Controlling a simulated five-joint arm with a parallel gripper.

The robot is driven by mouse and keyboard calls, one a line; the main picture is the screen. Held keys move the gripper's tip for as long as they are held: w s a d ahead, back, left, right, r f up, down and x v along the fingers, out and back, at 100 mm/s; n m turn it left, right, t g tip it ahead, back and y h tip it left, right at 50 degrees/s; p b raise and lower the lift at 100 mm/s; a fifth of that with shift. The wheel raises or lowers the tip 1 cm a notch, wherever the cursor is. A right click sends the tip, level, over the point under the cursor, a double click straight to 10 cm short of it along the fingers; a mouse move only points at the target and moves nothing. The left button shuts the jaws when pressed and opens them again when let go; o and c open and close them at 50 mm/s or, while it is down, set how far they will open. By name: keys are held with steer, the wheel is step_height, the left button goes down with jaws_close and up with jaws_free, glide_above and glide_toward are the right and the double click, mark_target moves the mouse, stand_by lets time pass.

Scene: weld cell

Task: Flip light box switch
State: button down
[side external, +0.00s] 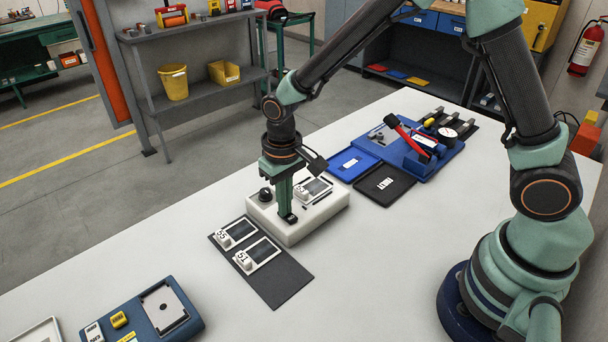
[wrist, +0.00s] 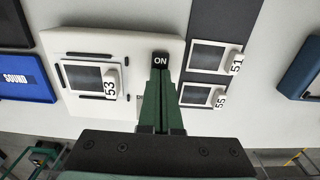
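The light box (side external: 318,218) is a white slab on the table, with a dark film plate tagged 53 (side external: 313,190) on top. It fills the left middle of the wrist view (wrist: 120,45). Its switch (wrist: 160,59) is a small black piece marked ON, near the box's edge beside my fingertips. My gripper (side external: 287,217) points down over the box, its fingers together with nothing seen between them. In the wrist view, my gripper (wrist: 160,72) ends right at the switch; I cannot tell whether it touches. In the side view the fingers largely hide the switch.
A dark mat (side external: 283,283) with plates tagged 55 (side external: 236,232) and 51 (side external: 258,253) lies beside the box. A blue tray (side external: 352,163), a black tray (side external: 385,184) and a blue tool holder (side external: 440,155) lie behind. A blue case (side external: 188,328) is at front left. The front middle table is clear.

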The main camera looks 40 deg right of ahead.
steer(key=shift+s+r, duration=0.1)
steer(key=shift+s, duration=0.4)
step_height(320, 180, up, 14)
steer(key=s, duration=0.2)
stand_by(0.4)
steer(key=s+d+r+t, duration=0.2)
steer(key=s+d, duration=0.2)
steer(key=d, duration=0.2)
steer(key=s+d+r+t, duration=0.3)
steer(key=d, duration=0.3)
steer(key=shift+s+d+r+t, duration=0.2)
steer(key=shift+s+d+t, duration=0.05)
steer(key=shift+s+t, duration=0.1)
stand_by(0.5)
